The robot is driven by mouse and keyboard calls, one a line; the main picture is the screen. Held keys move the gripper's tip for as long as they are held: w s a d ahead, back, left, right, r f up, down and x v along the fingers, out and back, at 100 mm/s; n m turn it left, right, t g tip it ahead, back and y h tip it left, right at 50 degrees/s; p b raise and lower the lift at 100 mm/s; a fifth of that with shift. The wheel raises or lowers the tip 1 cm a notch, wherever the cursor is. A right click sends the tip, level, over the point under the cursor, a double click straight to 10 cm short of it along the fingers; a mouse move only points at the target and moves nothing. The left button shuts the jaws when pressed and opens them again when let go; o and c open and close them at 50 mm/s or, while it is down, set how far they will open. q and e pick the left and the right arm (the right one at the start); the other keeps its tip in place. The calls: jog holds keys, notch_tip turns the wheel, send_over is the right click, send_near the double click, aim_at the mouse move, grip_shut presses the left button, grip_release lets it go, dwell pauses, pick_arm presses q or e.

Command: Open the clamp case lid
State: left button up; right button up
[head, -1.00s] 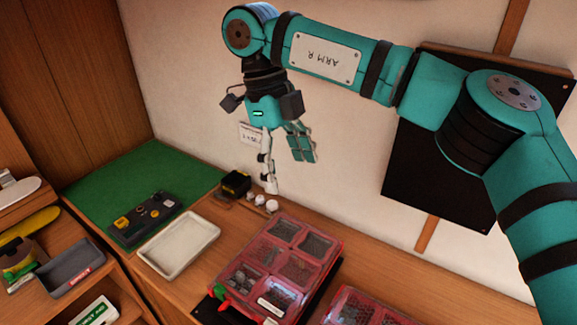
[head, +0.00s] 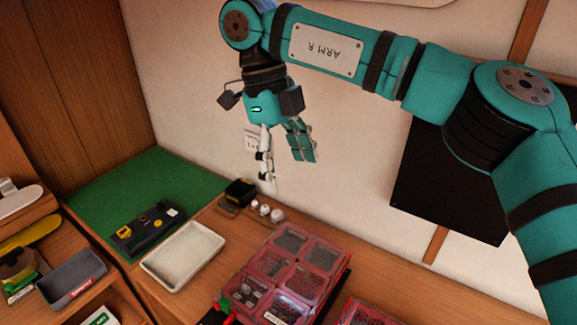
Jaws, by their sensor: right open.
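A red case with a clear compartmented lid (head: 284,273) lies on the wooden bench at the lower middle of the head view, its lid shut. A pale label and a red part show at its near edge, cut by the bottom of the view. A second red case (head: 365,314) is partly in view to its right; I cannot tell which is the clamp case. My right gripper (head: 284,165) hangs open and empty, pointing down, above and behind the first case, apart from it. My left gripper is not in view.
A cream tray (head: 183,256) lies left of the case. A dark control box (head: 150,229) stands on the green mat (head: 140,190). A small black box (head: 239,192) and white knobs (head: 265,209) lie near the wall. A grey tray (head: 73,277) is at left.

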jog(key=s+v, duration=0.1)
jog(key=v, duration=0.6)
jog(key=shift+w+r, duration=0.25)
jog(key=shift+w, duration=0.1)
